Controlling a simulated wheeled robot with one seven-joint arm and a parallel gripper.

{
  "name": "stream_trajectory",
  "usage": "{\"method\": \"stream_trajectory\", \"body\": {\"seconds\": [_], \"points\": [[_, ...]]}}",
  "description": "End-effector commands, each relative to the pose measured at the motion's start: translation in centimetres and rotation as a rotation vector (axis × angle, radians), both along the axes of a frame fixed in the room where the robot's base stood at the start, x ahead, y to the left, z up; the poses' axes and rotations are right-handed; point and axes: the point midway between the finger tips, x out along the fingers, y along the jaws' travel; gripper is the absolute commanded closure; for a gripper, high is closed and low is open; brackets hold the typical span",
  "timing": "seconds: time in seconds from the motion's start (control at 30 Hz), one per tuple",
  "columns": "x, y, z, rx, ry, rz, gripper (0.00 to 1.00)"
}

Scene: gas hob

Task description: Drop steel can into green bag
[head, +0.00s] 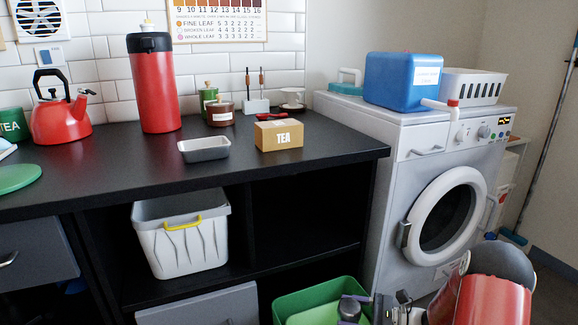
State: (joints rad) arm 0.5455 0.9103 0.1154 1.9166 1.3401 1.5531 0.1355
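A green open-topped container (300,296), which may be the green bag, stands low in front of the black counter at the bottom edge of the head view. A lighter green surface shows inside it. My gripper (372,311) is at the bottom edge, at the right side of the green container, and is mostly cut off by the frame. A small dark grey rounded thing (350,307) shows at or over the container beside my gripper. I cannot tell whether it is the steel can or part of my gripper. No steel can shows clearly elsewhere.
The black counter (90,173) holds a red kettle (60,119), a tall red flask (157,90), a grey metal tray (204,149) and a TEA box (279,135). A white bin (185,248) sits on the shelf below. A washing machine (420,180) stands right.

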Motion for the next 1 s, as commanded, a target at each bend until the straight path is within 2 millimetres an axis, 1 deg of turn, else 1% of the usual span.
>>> {"method": "stream_trajectory", "body": {"seconds": [0.03,0.1,0.37,0.4,0.57,0.87,0.97,1.0], "points": [[0.0,0.0,-0.8,0.0,0.0,0.0,0.64],[0.0,0.0,-1.0,0.0,0.0,0.0,0.65],[0.0,0.0,-0.9,0.0,-0.001,0.0,0.65],[0.0,0.0,-0.9,0.0,-0.001,0.0,0.39],[0.0,0.0,-0.9,0.0,-0.001,0.0,0.19],[0.0,0.0,-0.8,0.0,-0.001,0.0,0.18],[0.0,0.0,0.0,-0.001,-0.004,0.0,0.18],[0.1,0.0,0.6,-0.002,-0.005,0.0,0.18]]}}
